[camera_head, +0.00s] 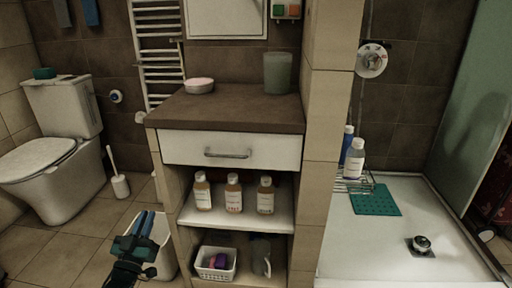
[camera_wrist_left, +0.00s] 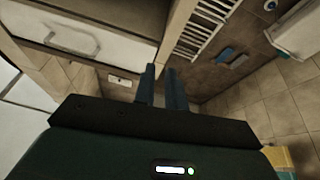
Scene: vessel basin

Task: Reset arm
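My left gripper (camera_head: 144,222) is in the lower left of the head view, in front of a white bin and left of the cabinet. In the left wrist view its two dark fingers (camera_wrist_left: 162,74) stand apart with a narrow gap and nothing between them. My right gripper is not in view.
The wooden cabinet (camera_head: 239,112) has a shut white drawer (camera_head: 190,148) and a shelf with several labelled bottles. A white bin (camera_head: 161,262) stands beside its left side. A toilet (camera_head: 50,170) is at left, a shower tray (camera_head: 380,245) at right. Tiled floor lies between toilet and bin.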

